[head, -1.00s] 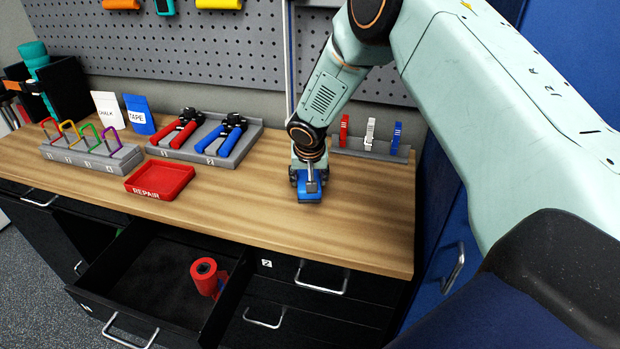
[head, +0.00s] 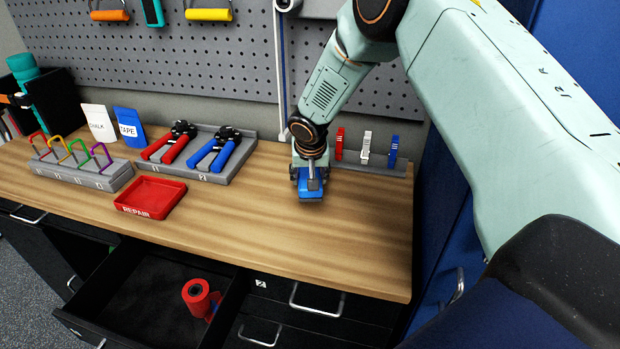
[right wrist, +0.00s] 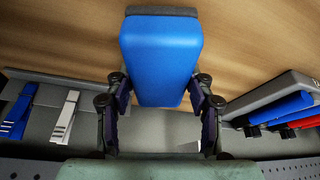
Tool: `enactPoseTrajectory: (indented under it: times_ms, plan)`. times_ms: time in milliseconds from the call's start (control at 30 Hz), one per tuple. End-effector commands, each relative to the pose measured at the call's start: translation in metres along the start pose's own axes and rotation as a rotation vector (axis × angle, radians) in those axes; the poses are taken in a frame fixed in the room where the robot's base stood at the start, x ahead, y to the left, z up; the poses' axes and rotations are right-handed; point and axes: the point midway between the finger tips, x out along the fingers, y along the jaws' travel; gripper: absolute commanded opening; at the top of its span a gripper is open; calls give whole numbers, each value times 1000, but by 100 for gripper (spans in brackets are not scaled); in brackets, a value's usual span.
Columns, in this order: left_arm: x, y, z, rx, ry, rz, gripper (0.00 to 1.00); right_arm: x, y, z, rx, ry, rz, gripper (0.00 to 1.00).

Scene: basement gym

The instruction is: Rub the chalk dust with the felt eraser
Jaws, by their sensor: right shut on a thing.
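My right gripper (head: 311,180) points down over the right part of the wooden bench. It is shut on the felt eraser (head: 311,188), a blue block. In the right wrist view the eraser (right wrist: 160,58) sits between the two fingers, with a dark grey felt edge at its far end over the wood. The eraser is at or just above the bench top; I cannot tell whether it touches. I cannot make out any chalk dust on the bench. My left gripper is not in view.
A rack of clips (head: 372,166) stands behind right of the eraser, and a pliers tray (head: 228,172) behind left. A red REPAIR tray (head: 150,197) lies left. Below, an open drawer (head: 135,290) holds a red roll (head: 197,297). The bench's front right is clear.

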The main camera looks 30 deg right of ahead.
Motion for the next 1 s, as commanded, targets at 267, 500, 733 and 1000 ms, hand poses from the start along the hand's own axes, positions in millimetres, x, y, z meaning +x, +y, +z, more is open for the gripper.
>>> enactPoseTrajectory:
  times_ms: [267,500,733,1000]
  plan:
    - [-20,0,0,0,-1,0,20,-24,-3,-14,-5,4,-4,5]
    - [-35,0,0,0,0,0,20,-42,-5,-24,-9,4,-5,5]
    - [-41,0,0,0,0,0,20,-49,-6,-28,-12,3,-6,5]
    - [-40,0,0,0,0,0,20,-48,-7,-28,-13,3,-6,5]
